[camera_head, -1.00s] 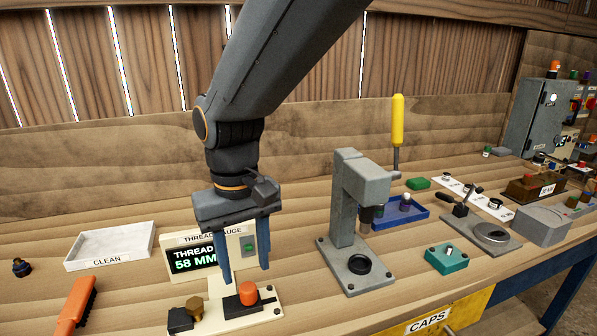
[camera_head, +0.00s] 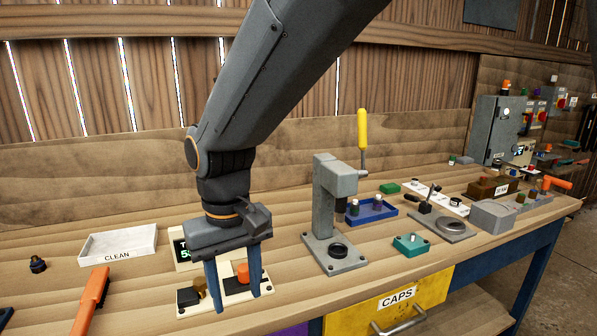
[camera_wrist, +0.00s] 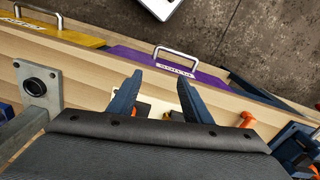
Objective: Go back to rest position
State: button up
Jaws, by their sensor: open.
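My gripper (camera_head: 233,290) hangs from my grey arm over the thread gauge near the front of the bench, its two blue fingers spread apart and pointing down. The thread gauge (camera_head: 188,254) is partly hidden behind my gripper. Its base holds an orange knob (camera_head: 243,272) and a brass piece (camera_head: 200,286), which show between and beside the fingers. I cannot tell whether a finger touches the gauge.
A grey press (camera_head: 333,215) with a yellow handle stands to the right. A white CLEAN tray (camera_head: 118,244) and an orange brush (camera_head: 91,300) lie left. The yellow CAPS drawer (camera_head: 390,301) is below the bench edge. A teal block (camera_head: 411,245) sits farther right. Open floor lies beyond.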

jog(key=d+f+m, duration=0.3)
jog(key=d+f, duration=0.1)
jog(key=d, duration=1.1)
jog(key=s+d+f+m, duration=0.1)
jog(key=d+f+m, duration=0.2)
jog(key=d, duration=1.2)
notch_tip(320, 180, down, 2)
jog(key=shift+s+d+f+t, duration=0.1)
jog(key=shift+s+d+t, duration=0.05)
jog(key=shift+t, duration=0.25)
jog(key=shift+c, duration=0.3)
